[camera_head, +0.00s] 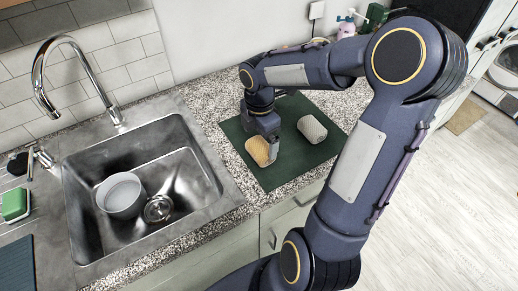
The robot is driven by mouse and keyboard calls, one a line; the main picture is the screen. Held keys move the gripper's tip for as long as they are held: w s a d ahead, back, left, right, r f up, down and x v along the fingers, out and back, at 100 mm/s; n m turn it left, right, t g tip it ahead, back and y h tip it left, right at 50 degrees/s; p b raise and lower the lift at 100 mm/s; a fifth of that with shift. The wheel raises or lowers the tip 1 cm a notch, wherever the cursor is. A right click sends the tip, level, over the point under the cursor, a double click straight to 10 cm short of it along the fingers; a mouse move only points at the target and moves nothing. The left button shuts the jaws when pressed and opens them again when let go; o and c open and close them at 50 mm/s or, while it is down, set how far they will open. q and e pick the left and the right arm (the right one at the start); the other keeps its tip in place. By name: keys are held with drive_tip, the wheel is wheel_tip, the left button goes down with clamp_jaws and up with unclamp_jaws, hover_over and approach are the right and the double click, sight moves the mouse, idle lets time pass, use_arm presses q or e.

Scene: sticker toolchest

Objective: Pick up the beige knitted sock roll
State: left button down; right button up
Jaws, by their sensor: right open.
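The beige knitted sock roll (257,151) lies on a dark green mat (272,178) on the counter, towards the mat's left side. My right gripper (267,146) points down at the roll and is open. One finger shows close along the roll's right side; the other finger is hard to make out. I cannot tell whether the fingers touch the roll. My left gripper is not in view.
A pale grey roll (312,128) lies on the mat, right of my right gripper. A steel sink (195,165) with a light bowl (121,195) is to the left, under a tall faucet (84,66). Bottles (347,24) stand at the back. A green sponge (15,204) lies far left.

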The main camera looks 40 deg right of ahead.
sight(261, 146)
drive_tip(key=f, duration=0.4)
drive_tip(key=shift+s+f, duration=0.25)
drive_tip(key=shift+s, duration=0.05)
drive_tip(key=c, duration=1)
